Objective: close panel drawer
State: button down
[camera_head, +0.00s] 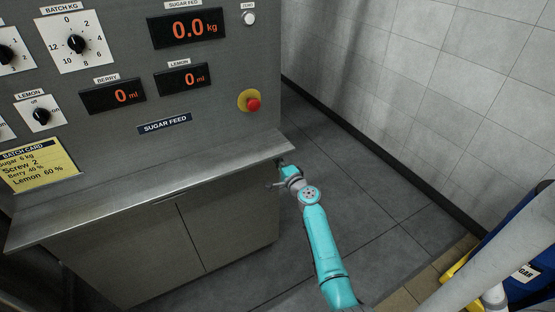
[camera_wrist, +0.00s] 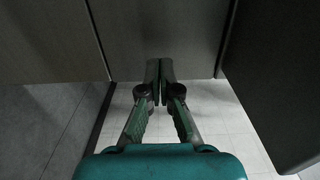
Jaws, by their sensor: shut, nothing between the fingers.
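The grey metal control panel (camera_head: 220,80) stands above a sloping ledge (camera_head: 150,178) and a cabinet (camera_head: 190,240) with flat fronts. I cannot clearly make out an open drawer in the head view. My gripper (camera_head: 272,184) is beside the cabinet's right edge, just below the ledge's right corner, small and partly hard to see. In the wrist view my gripper (camera_wrist: 159,70) is shut and empty, its fingertips together against or just in front of a flat grey face (camera_wrist: 155,35). I cannot tell whether they touch.
A grey panel (camera_wrist: 45,45) is at the left of the wrist view, and a dark panel (camera_wrist: 285,75) rises close at the right. Open floor (camera_head: 350,200) lies right of the cabinet, up to a tiled wall (camera_head: 440,80). A blue container (camera_head: 525,240) stands at lower right.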

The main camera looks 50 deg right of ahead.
jog(key=v, duration=1)
jog(key=shift+s, duration=0.2)
jog(key=shift+a+f, duration=0.1)
jog(key=s+a+f+n+g, duration=0.1)
jog(key=s+a+f+n, duration=0.2)
jog(key=s+a, duration=0.45)
jog(key=s+a+f+n+g+y, duration=0.1)
jog(key=s+a+f+n, duration=0.15)
jog(key=s+a, duration=0.5)
jog(key=s+a+f+n+g, duration=0.1)
jog(key=s+a+f+n, duration=0.3)
jog(key=a, duration=0.6)
jog(key=s+a+r+n+y, duration=0.1)
jog(key=s+a+r+n, duration=0.2)
jog(key=s, duration=0.4)
jog(key=s+a+r+n+y, duration=0.2)
jog(key=s+a+r+n, duration=0.2)
jog(key=s+r, duration=0.4)
jog(key=s+a+r+n+y, duration=0.1)
jog(key=s+a+r+n, duration=0.3)
jog(key=s, duration=0.4)
jog(key=shift+s+a+r+n+t+y, duration=0.2)
jog(key=shift+a+r+n+t+y, duration=0.1)
jog(key=shift+r+n, duration=0.35)
jog(key=shift+r, duration=0.1)
